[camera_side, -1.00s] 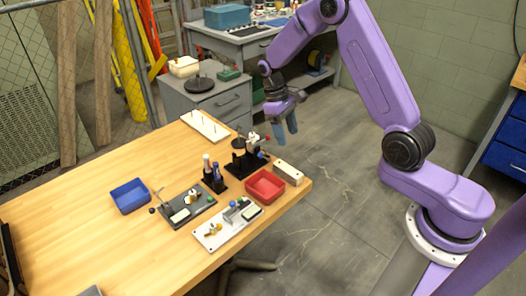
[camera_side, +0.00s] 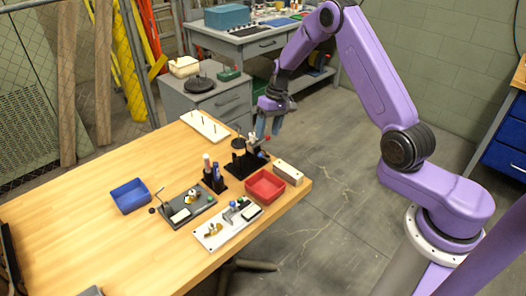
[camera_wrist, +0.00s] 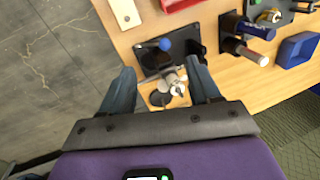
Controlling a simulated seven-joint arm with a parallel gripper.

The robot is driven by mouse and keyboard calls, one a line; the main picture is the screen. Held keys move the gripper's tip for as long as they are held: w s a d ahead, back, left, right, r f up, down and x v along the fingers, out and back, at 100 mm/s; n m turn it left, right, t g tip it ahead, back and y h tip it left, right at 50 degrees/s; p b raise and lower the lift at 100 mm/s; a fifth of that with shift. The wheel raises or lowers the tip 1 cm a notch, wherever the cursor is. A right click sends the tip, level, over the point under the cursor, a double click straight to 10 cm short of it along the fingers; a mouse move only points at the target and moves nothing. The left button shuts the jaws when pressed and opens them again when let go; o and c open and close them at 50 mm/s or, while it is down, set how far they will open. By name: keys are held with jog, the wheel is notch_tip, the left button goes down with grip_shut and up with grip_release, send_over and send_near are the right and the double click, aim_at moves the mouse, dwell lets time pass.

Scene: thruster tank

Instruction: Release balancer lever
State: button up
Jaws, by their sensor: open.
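My gripper (camera_side: 268,130) is open just above the device, fingers pointing down. In the wrist view its two blue-grey fingers (camera_wrist: 162,84) lie either side of the metal fitting, apparently without gripping it.
A red tray (camera_side: 265,186) and a pale block (camera_side: 288,172) sit close to the device. A white pegged board (camera_side: 205,126) lies behind. The table's left part is clear.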

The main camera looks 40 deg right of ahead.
jog(key=x, duration=0.8)
jog(key=shift+a+f, duration=0.15)
jog(key=shift+f, duration=0.1)
jog(key=c, duration=1)
